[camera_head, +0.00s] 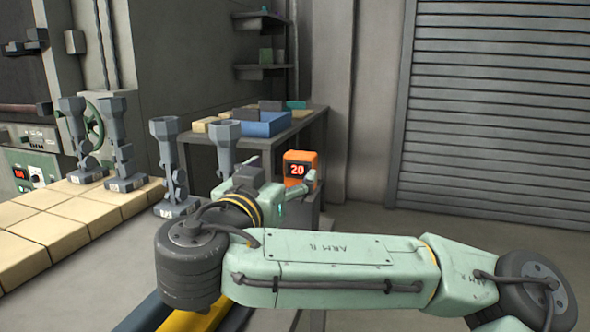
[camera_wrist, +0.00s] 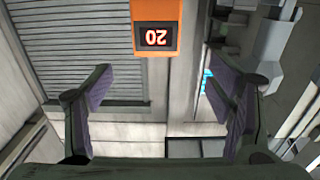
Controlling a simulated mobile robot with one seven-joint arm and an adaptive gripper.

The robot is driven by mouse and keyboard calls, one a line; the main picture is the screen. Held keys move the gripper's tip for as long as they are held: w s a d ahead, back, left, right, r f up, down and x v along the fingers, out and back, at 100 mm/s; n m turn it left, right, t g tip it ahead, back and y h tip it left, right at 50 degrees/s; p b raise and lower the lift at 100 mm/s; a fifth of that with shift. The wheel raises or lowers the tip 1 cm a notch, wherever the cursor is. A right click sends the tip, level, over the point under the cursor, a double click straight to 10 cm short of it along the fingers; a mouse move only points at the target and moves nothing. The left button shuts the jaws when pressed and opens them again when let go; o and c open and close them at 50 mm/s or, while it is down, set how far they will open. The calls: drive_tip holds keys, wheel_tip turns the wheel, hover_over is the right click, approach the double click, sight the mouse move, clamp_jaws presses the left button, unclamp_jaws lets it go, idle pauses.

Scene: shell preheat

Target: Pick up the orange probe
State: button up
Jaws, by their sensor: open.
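The orange probe (camera_head: 301,166) is a small box with a lit red "20" on a dark display. In the wrist view the probe (camera_wrist: 157,40) appears upside down at the top centre, cut off by the frame edge. My gripper's two fingers (camera_wrist: 160,88) are spread wide there, with nothing between them. The probe lies ahead of the fingertips, roughly centred between them, and is not touched.
Several grey stands (camera_head: 169,170) with cup-like tops are on a tan block surface (camera_head: 60,220) at left. A table behind holds a blue bin (camera_head: 264,124) and tan blocks. A roller shutter (camera_head: 500,110) fills the right; the floor before it is clear.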

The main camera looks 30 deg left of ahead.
sight(299, 156)
drive_tip(key=p+x, duration=0.1)
drive_tip(key=x, duration=0.3)
drive_tip(key=shift+w+r, duration=0.1)
drive_tip(key=shift+w, duration=0.25)
drive_tip(key=p+x, duration=0.1)
drive_tip(key=x, duration=0.1)
drive_tip(key=p+x, duration=0.2)
drive_tip(key=shift+w+d+r, duration=0.2)
drive_tip(key=shift+r, duration=0.2)
drive_tip(key=shift+w+a+f, duration=0.2)
drive_tip(key=shift+w, duration=0.3)
drive_tip(key=shift+c, duration=0.5)
drive_tip(key=c, duration=1.3)
drive_tip(key=shift+o, duration=0.2)
drive_tip(key=shift+r, duration=0.1)
